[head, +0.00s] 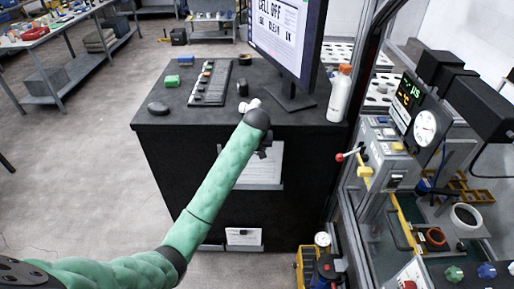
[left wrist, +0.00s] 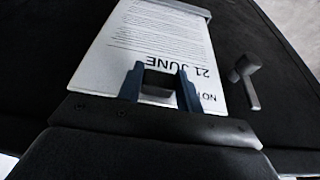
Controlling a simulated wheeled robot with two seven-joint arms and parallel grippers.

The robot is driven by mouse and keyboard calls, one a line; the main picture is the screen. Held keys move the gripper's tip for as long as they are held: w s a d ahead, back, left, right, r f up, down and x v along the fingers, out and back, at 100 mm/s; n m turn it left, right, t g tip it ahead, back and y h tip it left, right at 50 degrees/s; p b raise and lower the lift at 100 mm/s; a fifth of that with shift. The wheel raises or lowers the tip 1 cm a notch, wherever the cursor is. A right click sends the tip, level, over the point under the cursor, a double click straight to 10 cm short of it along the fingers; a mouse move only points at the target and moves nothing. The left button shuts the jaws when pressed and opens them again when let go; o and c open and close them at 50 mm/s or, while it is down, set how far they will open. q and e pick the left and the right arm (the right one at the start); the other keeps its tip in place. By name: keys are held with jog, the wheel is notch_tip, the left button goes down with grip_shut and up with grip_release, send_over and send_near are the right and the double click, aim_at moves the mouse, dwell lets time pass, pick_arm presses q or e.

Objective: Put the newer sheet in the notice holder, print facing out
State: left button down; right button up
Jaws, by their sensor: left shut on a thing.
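A white printed sheet (left wrist: 165,45) reading "21 JUNE" hangs against the front of the black desk; it also shows in the head view (head: 262,168). Its print faces out, and the text is upside down in the left wrist view. My left gripper (left wrist: 161,78) is shut on the sheet at its heading edge; in the head view the gripper (head: 264,146) is mostly hidden behind my wrist. The sheet's far edge meets a grey holder bar (left wrist: 183,8); I cannot tell how deep it sits. My right gripper is not in view.
A dark lever-like handle (left wrist: 246,80) stands beside the sheet. A lower tray (head: 243,247) with a white paper is on the desk front. The black desk (head: 185,125) carries a monitor, keyboard and white bottle (head: 340,93). A machine frame stands close at right. The floor at left is clear.

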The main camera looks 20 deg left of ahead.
pick_arm(q)
jog(key=shift+f, duration=0.4)
jog(key=c, duration=0.9)
grip_release()
jog(key=shift+o, duration=0.2)
jog(key=shift+s+r, duration=0.1)
jog(key=shift+r, duration=0.05)
jog(key=b+v, duration=0.3)
jog(key=v, duration=0.4)
jog(key=shift+r+b, duration=0.2)
jog(key=shift+b, duration=0.15)
jog(key=shift+s, duration=0.1)
